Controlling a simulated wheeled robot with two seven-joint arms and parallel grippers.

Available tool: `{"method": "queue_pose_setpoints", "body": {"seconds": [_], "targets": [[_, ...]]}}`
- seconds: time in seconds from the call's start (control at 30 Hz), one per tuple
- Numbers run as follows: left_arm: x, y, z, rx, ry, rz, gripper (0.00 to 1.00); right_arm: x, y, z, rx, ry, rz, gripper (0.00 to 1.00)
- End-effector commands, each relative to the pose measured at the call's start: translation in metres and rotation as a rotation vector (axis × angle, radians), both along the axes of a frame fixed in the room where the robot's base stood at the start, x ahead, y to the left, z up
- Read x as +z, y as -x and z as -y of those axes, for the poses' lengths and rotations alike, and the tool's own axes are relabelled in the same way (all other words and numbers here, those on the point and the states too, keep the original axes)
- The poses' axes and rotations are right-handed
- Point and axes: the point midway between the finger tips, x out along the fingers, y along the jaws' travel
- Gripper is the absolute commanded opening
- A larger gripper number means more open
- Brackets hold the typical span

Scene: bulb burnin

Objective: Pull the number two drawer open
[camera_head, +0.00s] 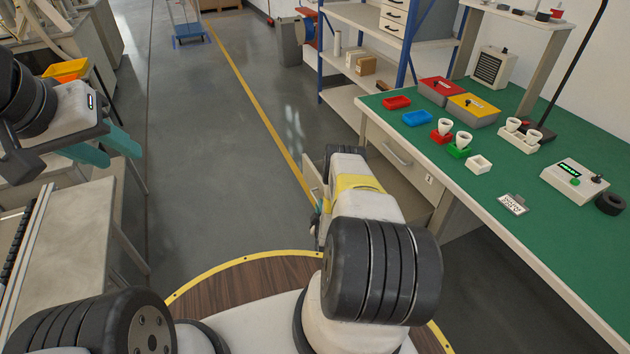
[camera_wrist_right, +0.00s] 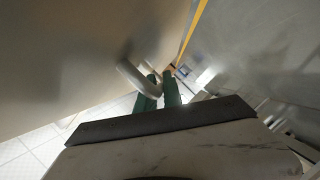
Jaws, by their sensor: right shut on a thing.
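The bench has an upper drawer (camera_head: 385,145) with a bar handle, and its front looks flush. Below it, a lower drawer (camera_head: 408,192) appears to stand out from the bench; its front panel (camera_head: 311,184) shows left of my right arm. My left gripper (camera_head: 108,150) is open and empty at the left, far from the drawers.
The green bench top (camera_head: 480,225) holds small trays, cups and a device (camera_head: 575,182). A blue-framed shelf (camera_head: 345,95) stands behind. A grey table (camera_head: 70,235) is at the left. The floor (camera_head: 215,160) between is clear.

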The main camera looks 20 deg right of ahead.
Motion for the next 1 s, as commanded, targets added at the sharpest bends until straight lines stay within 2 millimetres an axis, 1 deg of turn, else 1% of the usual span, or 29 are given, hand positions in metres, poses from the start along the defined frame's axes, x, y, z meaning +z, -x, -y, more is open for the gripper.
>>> {"method": "queue_pose_setpoints", "body": {"seconds": [0.03,0.1,0.2,0.63,0.67,0.7,1.0], "targets": [[0.0,0.0,0.0,0.0,0.0,0.0,0.36,-0.001,0.001,-0.006,0.0,-0.001,-0.002,0.0],[0.0,0.0,0.0,0.0,0.0,0.0,0.36,-0.001,0.002,-0.012,0.001,0.001,-0.001,0.0],[0.0,0.0,0.0,0.0,0.0,0.0,0.36,0.0,0.002,-0.017,-0.001,0.0,-0.001,0.0],[0.0,0.0,0.0,0.0,0.0,0.0,0.36,-0.001,0.003,-0.019,-0.002,0.0,-0.001,0.0],[0.0,0.0,0.0,0.0,0.0,0.0,0.36,-0.001,0.003,-0.019,-0.002,0.0,-0.001,0.13],[0.0,0.0,0.0,0.0,0.0,0.0,0.36,-0.001,0.003,-0.019,-0.002,0.0,-0.001,0.2],[0.0,0.0,0.0,0.0,0.0,0.0,0.36,0.0,0.003,-0.02,-0.001,0.0,-0.001,0.2]]}}
